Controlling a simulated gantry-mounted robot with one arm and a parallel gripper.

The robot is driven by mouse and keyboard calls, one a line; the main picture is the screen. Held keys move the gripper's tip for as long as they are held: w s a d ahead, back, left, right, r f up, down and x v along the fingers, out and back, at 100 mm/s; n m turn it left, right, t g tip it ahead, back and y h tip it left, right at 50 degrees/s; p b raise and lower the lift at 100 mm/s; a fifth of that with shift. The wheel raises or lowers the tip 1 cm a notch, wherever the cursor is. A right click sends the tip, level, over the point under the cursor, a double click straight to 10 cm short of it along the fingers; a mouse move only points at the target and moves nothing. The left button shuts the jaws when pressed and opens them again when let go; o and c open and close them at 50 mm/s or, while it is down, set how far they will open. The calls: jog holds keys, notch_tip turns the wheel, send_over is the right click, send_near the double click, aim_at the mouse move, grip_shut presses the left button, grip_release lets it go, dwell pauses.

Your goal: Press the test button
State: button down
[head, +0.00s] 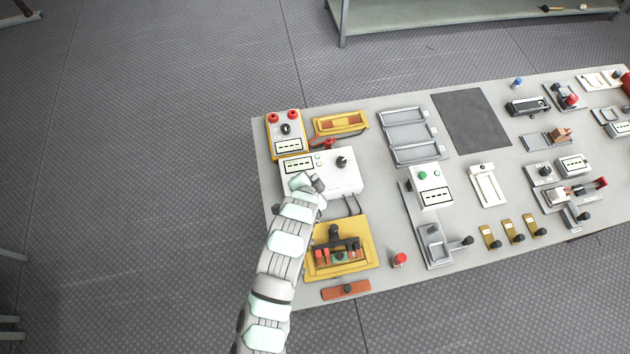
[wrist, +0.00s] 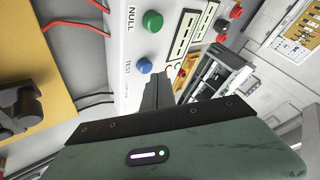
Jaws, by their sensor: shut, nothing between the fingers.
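The blue test button (wrist: 145,65), labelled TEST, is on the face of a white device in the wrist view. A green button (wrist: 152,21), labelled NULL, is farther along the same face. In the head view the white device (head: 345,178) stands at the left of the table. My gripper (head: 318,183) is over the device's near left part. The button itself is not covered in the wrist view.
A yellow device (head: 287,148) with red terminals stands behind the white device. A yellow fuse board (head: 357,266) lies nearer, beside my arm. Black cables (head: 354,206) run from the white device. A bare dark mat (head: 472,123) is at the table's far middle.

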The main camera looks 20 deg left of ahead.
jog(key=shift+r, duration=0.2)
jog(key=shift+r+p, duration=1.2)
jog(key=shift+r, duration=1.2)
